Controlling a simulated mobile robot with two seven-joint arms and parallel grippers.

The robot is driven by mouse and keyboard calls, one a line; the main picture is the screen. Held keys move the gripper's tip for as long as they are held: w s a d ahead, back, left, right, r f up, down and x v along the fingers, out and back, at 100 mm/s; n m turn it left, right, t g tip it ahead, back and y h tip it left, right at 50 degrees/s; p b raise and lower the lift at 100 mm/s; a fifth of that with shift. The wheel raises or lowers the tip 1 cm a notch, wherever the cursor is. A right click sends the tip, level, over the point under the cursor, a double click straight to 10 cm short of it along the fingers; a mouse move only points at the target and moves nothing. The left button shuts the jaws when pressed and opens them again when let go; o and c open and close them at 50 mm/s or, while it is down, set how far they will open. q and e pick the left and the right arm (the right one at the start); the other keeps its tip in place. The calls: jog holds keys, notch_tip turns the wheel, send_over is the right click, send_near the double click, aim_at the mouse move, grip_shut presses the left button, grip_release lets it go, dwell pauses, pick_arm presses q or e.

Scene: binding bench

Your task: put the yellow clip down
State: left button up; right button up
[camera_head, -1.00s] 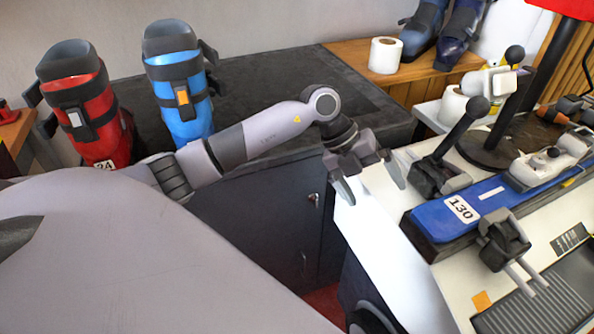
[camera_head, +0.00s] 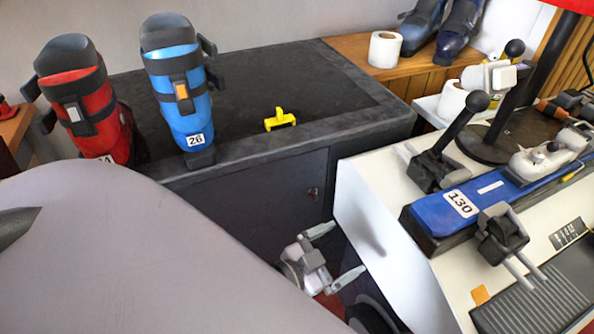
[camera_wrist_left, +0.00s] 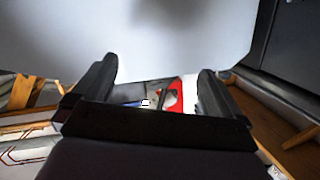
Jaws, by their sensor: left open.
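The yellow clip (camera_head: 280,119) lies on the dark countertop, near its front edge and to the right of the blue boot, in the head view. Nothing touches it. My left gripper (camera_head: 346,250) is open and empty, lower than the countertop, in front of the dark cabinet and beside the white bench's left side. In the left wrist view its two dark fingers (camera_wrist_left: 152,88) stand wide apart with nothing held between them. The clip does not show in the left wrist view. My right gripper is not in view.
A blue boot (camera_head: 180,85) and a red boot (camera_head: 85,100) stand on the left of the dark countertop (camera_head: 330,95). The white bench (camera_head: 375,210) carries a blue ski (camera_head: 490,200) with bindings. The countertop around the clip is clear.

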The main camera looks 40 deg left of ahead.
pick_arm(q)
jog(key=s+a+f+n+g+y, duration=0.2)
jog(key=s+f+g, duration=0.3)
jog(key=s+f, duration=0.4)
jog(key=shift+s+n, duration=0.65)
jog(key=shift+n, duration=0.15)
jog(key=shift+r+p, duration=0.45)
jog(key=shift+p, duration=0.05)
